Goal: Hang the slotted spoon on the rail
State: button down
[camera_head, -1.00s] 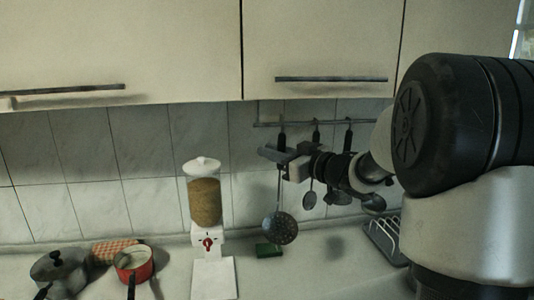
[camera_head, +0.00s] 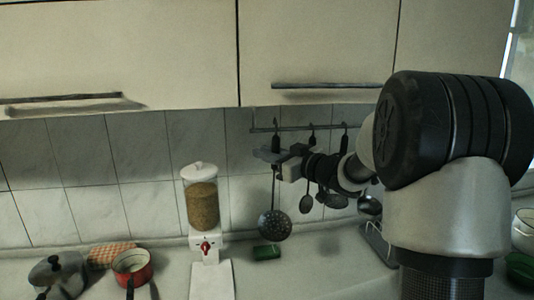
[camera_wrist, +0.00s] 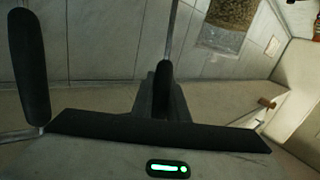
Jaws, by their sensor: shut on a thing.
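The slotted spoon (camera_head: 275,224) hangs upright, with its round perforated head low in front of the tiles. My gripper (camera_head: 268,156) is shut on its dark handle, just below the left part of the rail (camera_head: 297,128). The top of the handle shows above my gripper, at about the rail's height. I cannot tell whether it touches the rail. In the wrist view the dark handle (camera_wrist: 162,82) stands between my fingers (camera_wrist: 160,100), with the thin shaft running away from it.
Other utensils (camera_head: 306,203) hang from the rail to the right, close to my gripper. A cereal dispenser (camera_head: 202,205) stands to the left. A green sponge (camera_head: 266,252) lies below the spoon. A red pot (camera_head: 133,267) and a dark pot (camera_head: 57,272) stand at left. A dish rack (camera_head: 378,243) is at right.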

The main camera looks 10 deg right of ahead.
jog(key=shift+w+f+p, duration=0.1)
jog(key=shift+w+f, duration=0.25)
jog(key=shift+w, duration=0.45)
jog(key=shift+w+f+p, duration=0.1)
jog(key=shift+w+f, duration=0.3)
jog(key=shift+w, duration=0.35)
jog(key=shift+w+f+p, duration=0.1)
jog(key=shift+w+f, duration=0.25)
jog(key=shift+w, duration=0.45)
